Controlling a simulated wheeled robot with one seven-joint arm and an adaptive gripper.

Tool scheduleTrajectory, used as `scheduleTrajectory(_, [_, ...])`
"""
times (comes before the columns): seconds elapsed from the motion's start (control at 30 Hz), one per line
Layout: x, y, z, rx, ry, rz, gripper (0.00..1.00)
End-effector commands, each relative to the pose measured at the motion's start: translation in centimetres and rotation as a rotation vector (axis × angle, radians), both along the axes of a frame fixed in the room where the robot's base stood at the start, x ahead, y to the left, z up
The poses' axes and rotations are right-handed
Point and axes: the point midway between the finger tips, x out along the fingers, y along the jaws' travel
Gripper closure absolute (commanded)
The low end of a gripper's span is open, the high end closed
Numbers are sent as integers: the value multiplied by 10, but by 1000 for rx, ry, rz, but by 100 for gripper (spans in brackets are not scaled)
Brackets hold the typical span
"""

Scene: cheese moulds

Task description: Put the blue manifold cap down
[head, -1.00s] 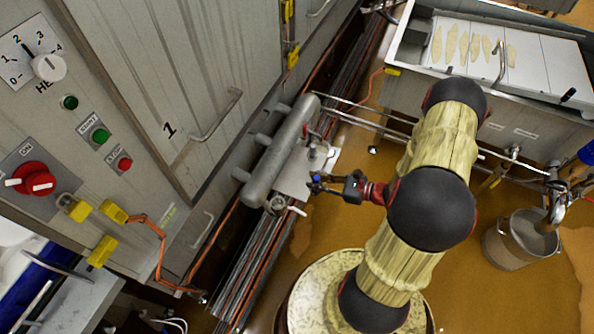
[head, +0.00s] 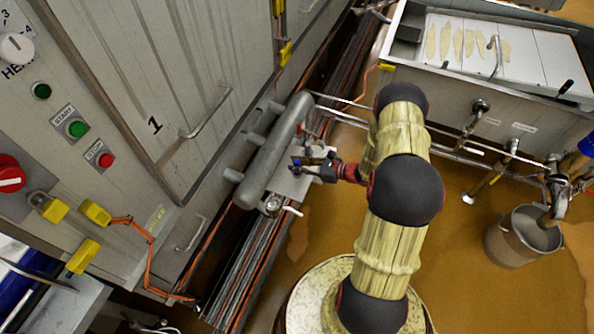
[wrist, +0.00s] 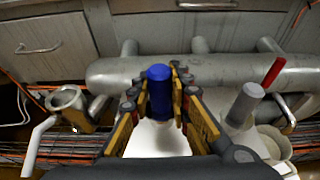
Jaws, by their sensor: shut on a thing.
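The blue manifold cap (wrist: 160,92) is upright between the fingers of my gripper (wrist: 162,100) in the wrist view. My gripper is shut on it. Below the cap is a pale flat surface (wrist: 150,142); I cannot tell whether the cap touches it. In the head view my gripper (head: 302,167) is just right of the grey manifold pipe (head: 270,155), over a light ledge (head: 285,188), and the cap (head: 296,162) shows as a small blue spot. The manifold pipe (wrist: 215,72) runs behind the cap in the wrist view.
An open metal fitting (wrist: 66,98) stands left of my gripper. A grey capped fitting (wrist: 246,103) and a red lever (wrist: 273,72) are close on the right. Steel cabinets (head: 150,110) rise behind the manifold. A bucket (head: 515,240) stands on the floor at right.

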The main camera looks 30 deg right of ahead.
Motion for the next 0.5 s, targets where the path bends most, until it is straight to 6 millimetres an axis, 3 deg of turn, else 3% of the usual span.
scheduleTrajectory(0.1, [0, 1, -22, 2, 1, 0, 100])
scheduleTrajectory(0.2, [0, 0, -32, 1, 1, 1, 100])
scheduleTrajectory(0.5, [0, 0, -32, 1, -1, 0, 100])
